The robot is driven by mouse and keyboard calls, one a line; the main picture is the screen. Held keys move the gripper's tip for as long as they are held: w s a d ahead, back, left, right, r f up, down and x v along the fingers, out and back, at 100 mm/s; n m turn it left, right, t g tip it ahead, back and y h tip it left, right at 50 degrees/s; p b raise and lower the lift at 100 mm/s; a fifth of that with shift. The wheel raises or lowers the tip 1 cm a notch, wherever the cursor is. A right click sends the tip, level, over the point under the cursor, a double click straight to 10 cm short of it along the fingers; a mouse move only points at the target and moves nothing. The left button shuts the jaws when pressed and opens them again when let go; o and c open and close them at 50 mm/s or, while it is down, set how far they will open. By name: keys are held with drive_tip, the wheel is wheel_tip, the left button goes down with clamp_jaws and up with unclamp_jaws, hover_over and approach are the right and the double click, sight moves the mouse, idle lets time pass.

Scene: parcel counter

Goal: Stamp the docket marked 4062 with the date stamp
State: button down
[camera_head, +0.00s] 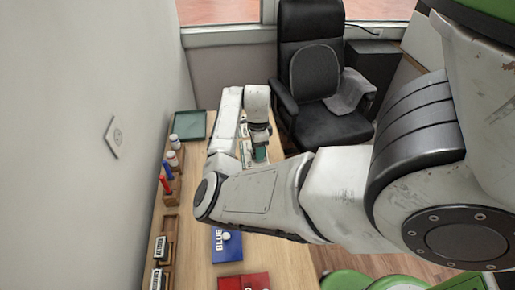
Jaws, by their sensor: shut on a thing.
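My gripper (259,137) is at the far part of the counter, pointing down and shut on a small stamp-like thing, of which a green part (261,154) shows below the fingers. I cannot read which stamp it is. Pale printed dockets (245,149) lie on the counter at and beside the gripper. Their numbers are too small to read, and my gripper and arm partly cover them. I cannot tell whether the held thing touches the paper.
A wooden rack (171,224) along the left wall has an empty slot and holds labelled stamps (160,246). Red and blue handles (167,178), small bottles (174,141) and a green tray (190,125) stand beyond. A blue pad (225,247) and red pad (243,282) lie near. A black chair (318,80) stands behind.

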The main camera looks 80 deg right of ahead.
drive_tip(key=shift+f, duration=0.35)
idle(0.6)
wheel_tip(320, 180, up, 6)
drive_tip(key=p, duration=0.5)
drive_tip(key=shift+r, duration=0.1)
idle(0.7)
